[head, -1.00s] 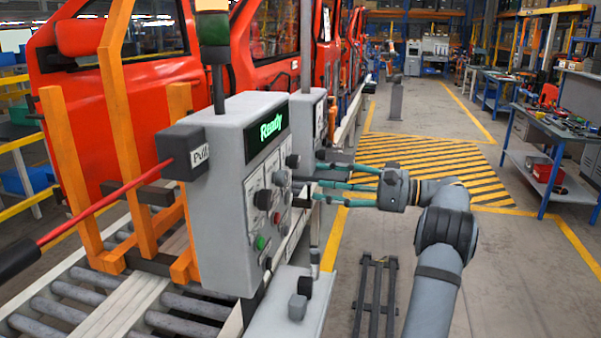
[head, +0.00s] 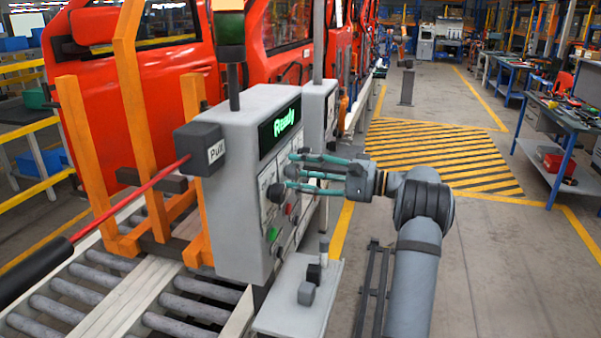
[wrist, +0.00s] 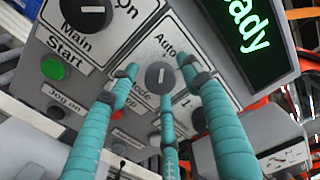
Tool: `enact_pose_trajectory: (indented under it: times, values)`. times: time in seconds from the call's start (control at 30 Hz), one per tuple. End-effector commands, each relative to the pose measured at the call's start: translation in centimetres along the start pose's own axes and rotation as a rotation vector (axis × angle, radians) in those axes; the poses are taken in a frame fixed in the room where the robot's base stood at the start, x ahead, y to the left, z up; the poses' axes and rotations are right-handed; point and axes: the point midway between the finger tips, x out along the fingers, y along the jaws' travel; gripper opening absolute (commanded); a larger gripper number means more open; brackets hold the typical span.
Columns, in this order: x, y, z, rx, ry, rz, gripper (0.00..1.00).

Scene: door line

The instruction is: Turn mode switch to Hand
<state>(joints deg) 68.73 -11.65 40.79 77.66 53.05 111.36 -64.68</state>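The mode switch (wrist: 160,76) is a dark round knob with a pale pointer line, on a white plate in the wrist view. "Auto" is printed at the plate's top and "Mode" at its lower left; I cannot read a "Hand" label. The pointer stands roughly upright in that view. My gripper (wrist: 158,78) has three teal fingers, spread around the knob with nothing held between them; contact is unclear. In the head view my gripper (head: 288,173) is at the face of the grey control box (head: 228,180), its fingers hiding part of the controls.
A green start button (wrist: 52,68) and the main switch (wrist: 87,12) sit beside the mode plate. A lit "Ready" display (wrist: 250,30) is close to the fingers. The floor to the right is mostly clear.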

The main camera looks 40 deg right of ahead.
Motion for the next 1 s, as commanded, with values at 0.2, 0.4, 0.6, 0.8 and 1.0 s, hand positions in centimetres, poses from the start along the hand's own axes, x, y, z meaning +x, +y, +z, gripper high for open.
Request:
enact_pose_trajectory:
  times: [0.2, 0.4, 0.6, 0.8, 1.0]
  values:
    - [-0.02, -0.02, 0.01, 0.000, 0.000, 0.000, 0.33]
    - [-0.03, -0.02, 0.00, 0.000, 0.000, 0.000, 0.22]
    - [-0.03, -0.02, 0.01, 0.000, 0.000, 0.000, 0.10]
    - [-0.03, 0.00, 0.01, 0.004, 0.000, 0.001, 0.06]
    - [0.00, 0.07, 0.03, 0.049, -0.001, 0.001, 0.06]
